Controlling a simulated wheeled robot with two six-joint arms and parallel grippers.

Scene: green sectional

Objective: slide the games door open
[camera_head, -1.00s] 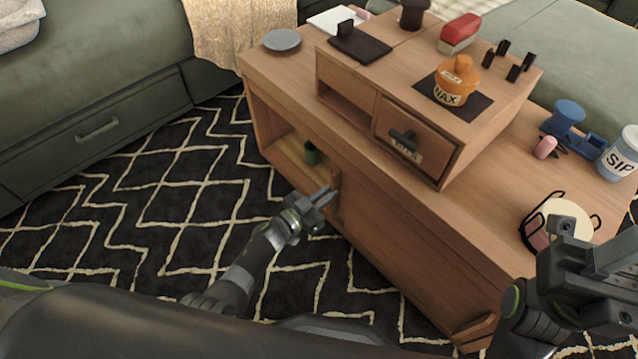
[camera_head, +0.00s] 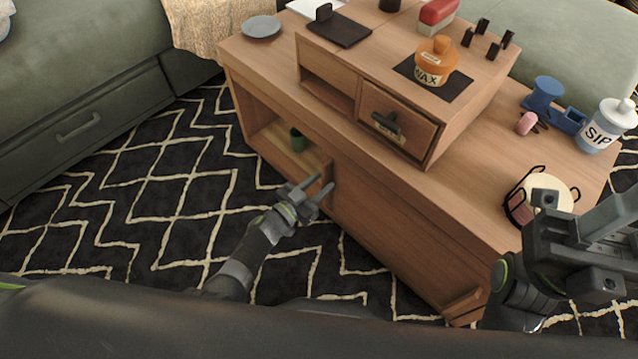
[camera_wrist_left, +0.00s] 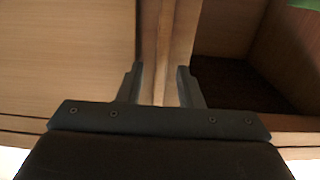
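The games door (camera_head: 400,225) is the plain wooden panel on the front of the wooden cabinet. An open compartment (camera_head: 275,150) lies left of it, with a small green object inside. A raised wooden handle (camera_head: 328,182) stands at the panel's left edge. My left gripper (camera_head: 318,189) is at this handle, fingers apart. In the left wrist view the open fingers (camera_wrist_left: 160,85) lie either side of the upright wooden strip (camera_wrist_left: 170,45); contact cannot be told. My right gripper (camera_head: 608,235) is over the cabinet's right end; its finger gap is unclear.
On the cabinet top stand an orange wax jar (camera_head: 436,65), a grey plate (camera_head: 261,27), a SIP cup (camera_head: 604,128) and a round cream-topped item (camera_head: 550,193) near my right gripper. The drawer (camera_head: 398,122) is above the panel. Patterned rug (camera_head: 130,190) lies clear at left.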

